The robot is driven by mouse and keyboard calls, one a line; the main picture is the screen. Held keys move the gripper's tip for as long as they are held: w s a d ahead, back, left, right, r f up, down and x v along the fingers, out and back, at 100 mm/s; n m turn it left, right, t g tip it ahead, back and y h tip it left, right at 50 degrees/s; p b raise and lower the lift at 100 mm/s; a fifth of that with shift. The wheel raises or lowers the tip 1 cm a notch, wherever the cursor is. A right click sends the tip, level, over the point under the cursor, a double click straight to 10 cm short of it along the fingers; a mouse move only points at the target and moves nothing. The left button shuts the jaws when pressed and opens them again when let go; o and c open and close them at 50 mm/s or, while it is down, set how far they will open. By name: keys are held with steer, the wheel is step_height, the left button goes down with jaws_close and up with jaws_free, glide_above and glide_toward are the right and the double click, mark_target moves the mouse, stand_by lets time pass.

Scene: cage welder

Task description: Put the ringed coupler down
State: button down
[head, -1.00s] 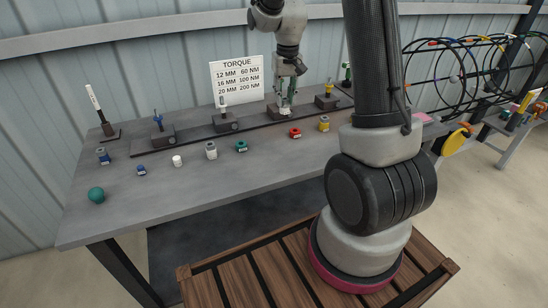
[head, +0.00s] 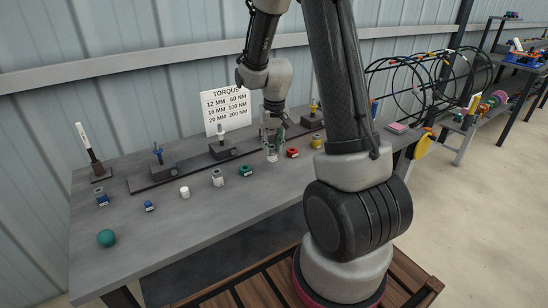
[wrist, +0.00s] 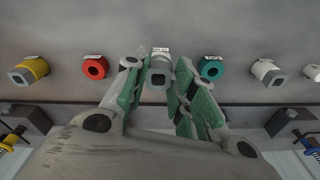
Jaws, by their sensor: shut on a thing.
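My gripper (head: 272,143) is low over the grey bench, in the gap between the green coupler and the red coupler. In the wrist view its green-padded fingers (wrist: 160,85) stand on both sides of a pale coupler with a grey square end (wrist: 158,75) and are shut on it. A white tag shows at that coupler's far end. In the head view the held coupler (head: 272,157) shows just below the fingertips. It looks roughly upright; whether it touches the bench I cannot tell. I cannot make out a ring on it.
The red coupler (head: 292,153) and green coupler (head: 246,170) are close on either side. White-and-grey (head: 217,178) and yellow (head: 317,142) couplers stand farther along. A dark rail with tool blocks (head: 222,151) runs behind. A teal ball (head: 106,238) lies left.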

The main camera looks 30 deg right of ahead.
mark_target(274, 153)
steer(key=shift+f, duration=1.95)
steer(key=shift+f, duration=0.15)
steer(key=c, duration=1.2)
jaws_free()
steer(key=shift+o, duration=0.2)
step_height(274, 153, up, 12)
steer(key=s, duration=0.1)
steer(key=s+a+r+n+t, duration=0.1)
steer(key=s+r, duration=0.3)
steer(key=s, duration=0.3)
steer(key=s+a+r+n+t, duration=0.1)
steer(key=s+a+r, duration=0.1)
steer(key=s+r, duration=0.3)
steer(key=s+a+r+t, duration=0.1)
steer(key=s+r, duration=0.3)
steer(key=s, duration=0.7)
steer(key=shift+a+r+n, duration=0.4)
steer(key=shift+a, duration=0.05)
